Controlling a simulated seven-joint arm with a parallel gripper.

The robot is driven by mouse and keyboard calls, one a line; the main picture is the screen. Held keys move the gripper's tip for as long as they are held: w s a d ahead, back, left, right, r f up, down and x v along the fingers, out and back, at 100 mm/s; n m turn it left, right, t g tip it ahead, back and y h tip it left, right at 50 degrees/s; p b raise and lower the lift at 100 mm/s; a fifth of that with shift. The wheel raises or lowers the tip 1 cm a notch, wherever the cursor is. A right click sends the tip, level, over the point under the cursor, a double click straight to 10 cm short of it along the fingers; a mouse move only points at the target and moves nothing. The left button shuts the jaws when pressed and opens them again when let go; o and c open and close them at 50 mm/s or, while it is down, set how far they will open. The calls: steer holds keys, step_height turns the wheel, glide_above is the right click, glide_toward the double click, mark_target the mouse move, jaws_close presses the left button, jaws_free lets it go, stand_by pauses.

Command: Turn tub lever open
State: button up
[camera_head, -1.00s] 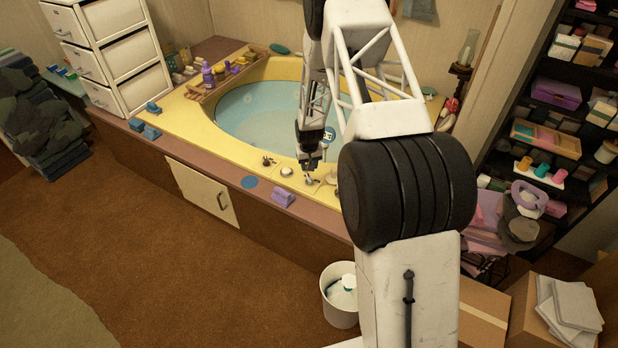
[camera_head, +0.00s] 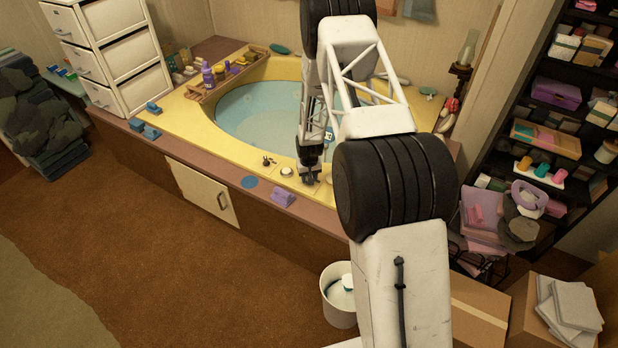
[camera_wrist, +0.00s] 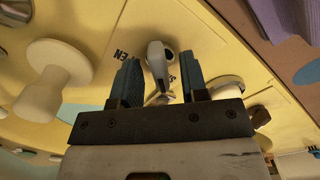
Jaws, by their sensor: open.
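The tub lever (camera_wrist: 158,60) is a small metal handle on the yellow tub rim, with dark lettering reading "EN" beside it in the wrist view. My gripper (camera_wrist: 162,84) is open, with one finger on each side of the lever. I cannot tell whether either finger touches it. In the head view my gripper (camera_head: 311,178) is down at the front rim of the yellow tub (camera_head: 215,137), and it hides the lever there.
A pale round knob (camera_wrist: 55,75) stands left of my gripper in the wrist view. A purple object (camera_head: 284,197) and a blue disc (camera_head: 249,182) lie on the brown ledge. A white bucket (camera_head: 340,300) stands on the floor in front.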

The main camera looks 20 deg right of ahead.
jaws_close()
steer(key=shift+m, duration=0.5)
steer(key=m, duration=0.3)
steer(key=shift+m, duration=0.4)
steer(key=m, duration=1.3)
stand_by(0.4)
